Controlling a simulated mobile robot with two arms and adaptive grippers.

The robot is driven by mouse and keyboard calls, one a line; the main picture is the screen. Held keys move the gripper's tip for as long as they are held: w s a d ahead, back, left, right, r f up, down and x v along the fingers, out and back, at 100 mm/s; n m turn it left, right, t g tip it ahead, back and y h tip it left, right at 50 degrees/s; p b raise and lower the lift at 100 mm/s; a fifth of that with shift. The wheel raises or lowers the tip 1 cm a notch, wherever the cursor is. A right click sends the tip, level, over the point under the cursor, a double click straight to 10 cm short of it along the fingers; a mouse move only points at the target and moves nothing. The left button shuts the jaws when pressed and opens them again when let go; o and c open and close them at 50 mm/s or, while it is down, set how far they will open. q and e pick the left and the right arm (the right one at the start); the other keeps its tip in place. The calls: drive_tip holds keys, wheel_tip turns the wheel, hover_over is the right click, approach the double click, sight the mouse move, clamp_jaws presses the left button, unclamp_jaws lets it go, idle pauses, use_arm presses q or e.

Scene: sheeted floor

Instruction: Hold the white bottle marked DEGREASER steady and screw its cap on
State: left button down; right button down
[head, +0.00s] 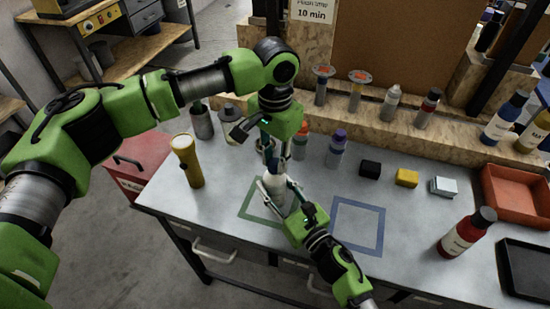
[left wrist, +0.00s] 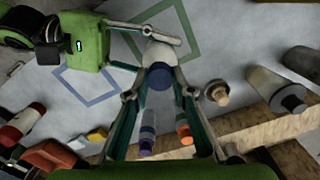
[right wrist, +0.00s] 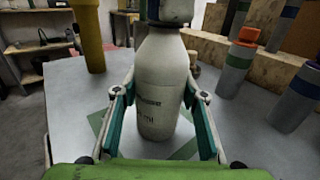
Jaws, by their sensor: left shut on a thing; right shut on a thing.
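The white bottle (head: 273,187) stands upright on the bench inside a green square outline. It shows large in the right wrist view (right wrist: 160,95) with dark print on its side. My right gripper (head: 290,197) is shut around the bottle's body, one finger on each side. A dark blue cap (left wrist: 160,77) is at the bottle's top, between the fingertips of my left gripper (left wrist: 161,80). My left gripper (head: 268,155) comes down from above and is shut on this cap. The cap appears to meet the neck; how far it is threaded cannot be seen.
A blue square outline (head: 357,226) to the right is empty. A yellow flashlight (head: 187,160) stands left, a purple-capped bottle (head: 337,150) behind. Black (head: 370,169) and yellow (head: 406,177) blocks lie farther right. A red bottle (head: 467,233) and orange tray (head: 517,196) are at right.

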use_arm(q)
drive_tip(key=c, duration=1.7)
unclamp_jaws()
wheel_tip(320, 180, up, 12)
use_arm(e)
drive_tip(key=c, duration=1.2)
unclamp_jaws()
